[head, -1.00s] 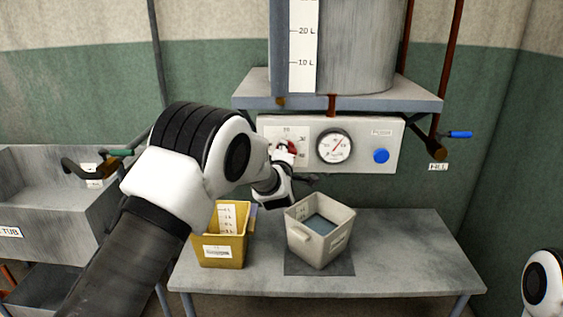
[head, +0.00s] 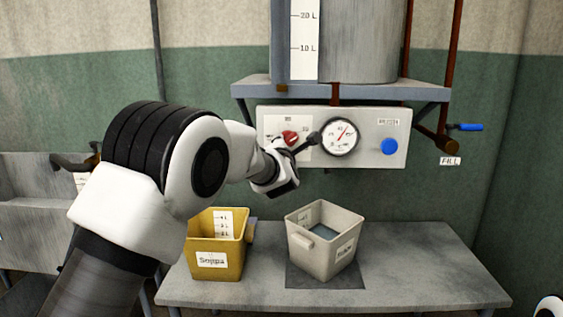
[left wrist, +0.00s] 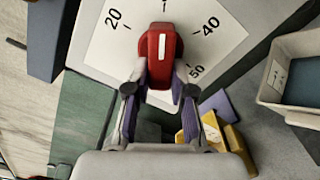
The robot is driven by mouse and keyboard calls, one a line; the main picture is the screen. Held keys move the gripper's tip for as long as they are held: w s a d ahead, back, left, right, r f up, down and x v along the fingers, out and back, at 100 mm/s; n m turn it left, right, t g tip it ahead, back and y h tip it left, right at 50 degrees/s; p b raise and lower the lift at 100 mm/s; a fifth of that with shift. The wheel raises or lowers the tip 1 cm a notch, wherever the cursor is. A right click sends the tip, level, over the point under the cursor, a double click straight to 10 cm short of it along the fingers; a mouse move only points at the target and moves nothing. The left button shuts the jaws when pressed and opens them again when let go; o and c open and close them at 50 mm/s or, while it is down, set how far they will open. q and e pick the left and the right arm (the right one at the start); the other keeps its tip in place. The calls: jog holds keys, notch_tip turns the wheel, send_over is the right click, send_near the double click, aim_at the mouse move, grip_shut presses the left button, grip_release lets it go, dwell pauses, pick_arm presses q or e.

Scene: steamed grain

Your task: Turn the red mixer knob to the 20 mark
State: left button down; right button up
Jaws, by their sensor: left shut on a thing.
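The red mixer knob (head: 290,137) sits on a white dial plate on the left of the grey panel. In the left wrist view the knob (left wrist: 161,48) carries a white line and points between the 20 mark (left wrist: 113,18) and the 40 mark (left wrist: 210,26), towards a short tick at the top. My left gripper (left wrist: 160,88) is shut on the knob, one dark finger on each side of its lower part. In the head view the left gripper (head: 297,145) partly covers the dial. My right gripper is out of view.
A round gauge (head: 340,137) and a blue button (head: 389,146) are right of the knob. A yellow bin (head: 217,262) and a grey bin (head: 325,262) stand on the table below. A blue-handled valve (head: 468,127) is at the right.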

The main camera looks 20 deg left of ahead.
pick_arm(q)
jog(key=n+b, duration=0.2)
jog(key=b, duration=0.1)
jog(key=f+n+b, duration=0.1)
jog(key=n+b, duration=0.2)
jog(key=b, duration=0.1)
jog(key=d+n+b, duration=0.1)
jog(key=n+b, duration=0.2)
jog(key=shift+w+f, duration=0.15)
jog(key=shift+f, duration=0.15)
jog(key=shift+d+r+n+b, duration=0.1)
jog(key=shift+n+b, duration=0.7)
jog(key=shift+n, duration=0.1)
jog(key=shift+d+r+n+b, duration=0.1)
jog(key=shift+n+b, duration=0.65)
jog(key=shift+n, duration=0.15)
jog(key=c, duration=1)
grip_release()
jog(key=shift+w, duration=0.1)
jog(key=shift+r, duration=0.1)
jog(key=v, duration=1.2)
